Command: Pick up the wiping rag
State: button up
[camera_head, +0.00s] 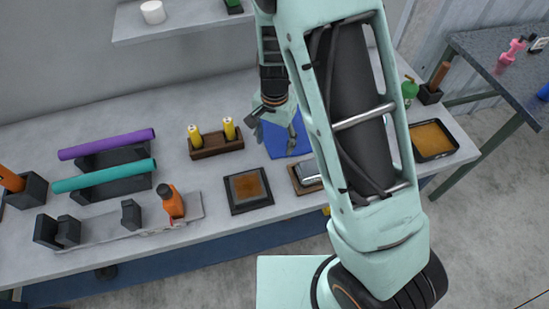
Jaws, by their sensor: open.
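A flat blue sheet (276,145) lies on the grey workbench, just right of the middle of the head camera view. It looks like the wiping rag, though I cannot tell for sure that it is cloth. My gripper (275,129) is open, pointing down over the sheet's left and upper part, with nothing seen between its fingers. I cannot tell whether the fingertips touch the sheet. My arm hides the sheet's right side.
Left of the sheet stands a wooden holder (217,147) with two yellow bottles. In front lie a black tray with a brown square (248,187) and a wooden block with a metallic top (306,176). Purple and teal rolls (105,176) rest at left. A shelf (185,22) hangs behind.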

aim_at(274, 155)
jog(key=shift+f+b, duration=0.95)
jog(key=shift+f, duration=0.9)
jog(key=shift+f, duration=0.15)
jog(key=shift+s, duration=0.15)
jog(key=c, duration=1.2)
jog(key=shift+f, duration=0.1)
grip_shut()
notch_tip(274, 155, up, 12)
jog(key=p, duration=0.7)
